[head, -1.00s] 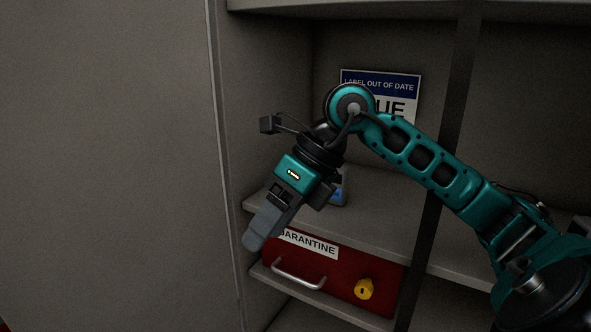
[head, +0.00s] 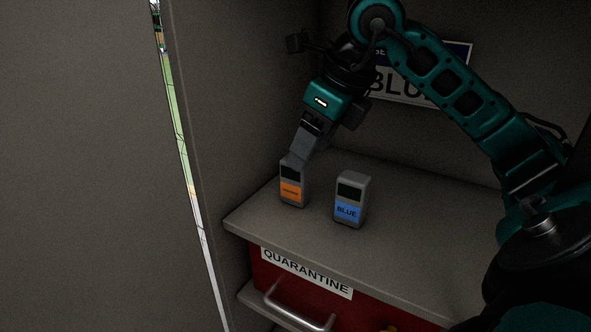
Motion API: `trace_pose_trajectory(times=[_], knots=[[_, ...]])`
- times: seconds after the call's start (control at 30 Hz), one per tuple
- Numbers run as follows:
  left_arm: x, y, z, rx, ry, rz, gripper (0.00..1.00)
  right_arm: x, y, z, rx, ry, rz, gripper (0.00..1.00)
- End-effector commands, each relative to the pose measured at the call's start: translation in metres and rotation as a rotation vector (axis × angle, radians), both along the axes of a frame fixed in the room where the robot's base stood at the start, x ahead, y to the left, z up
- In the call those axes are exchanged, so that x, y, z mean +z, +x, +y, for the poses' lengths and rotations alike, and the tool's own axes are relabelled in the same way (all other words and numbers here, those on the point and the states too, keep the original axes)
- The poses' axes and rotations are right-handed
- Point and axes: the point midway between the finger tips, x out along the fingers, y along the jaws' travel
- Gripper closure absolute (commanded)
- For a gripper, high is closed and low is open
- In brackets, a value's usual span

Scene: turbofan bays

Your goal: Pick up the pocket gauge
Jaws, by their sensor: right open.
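Two small grey pocket gauges with dark screens stand upright on the shelf. The left one, an orange-labelled gauge (head: 292,188), is near the shelf's front left. The right one, a blue-labelled gauge (head: 350,202) reading "BLUE", stands a short gap to its right. My right gripper (head: 296,161) points down at the top of the orange-labelled gauge and overlaps its upper edge in the picture. It is open; I cannot tell whether its fingers touch or straddle the gauge. My left gripper is not in view.
The shelf (head: 420,225) is clear to the right of the gauges. A sign (head: 405,85), partly behind my arm, is on the back wall. Below is a red drawer (head: 265,275) marked "QUARANTINE" with a metal handle (head: 300,312). A grey side wall (head: 225,120) bounds the left.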

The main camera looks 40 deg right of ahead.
Motion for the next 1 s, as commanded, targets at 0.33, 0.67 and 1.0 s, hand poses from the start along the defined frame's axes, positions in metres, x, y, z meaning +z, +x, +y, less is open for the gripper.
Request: trace_pose_trajectory(times=[0.33,0.67,1.0], knots=[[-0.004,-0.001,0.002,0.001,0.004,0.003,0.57,-0.027,0.014,0.004,0.002,0.004,0.004,0.36],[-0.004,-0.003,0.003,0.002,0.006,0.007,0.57,-0.064,0.037,0.007,0.002,0.004,0.002,0.36],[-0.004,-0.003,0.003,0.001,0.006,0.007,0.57,-0.066,0.038,0.007,0.002,0.002,0.001,0.43]])
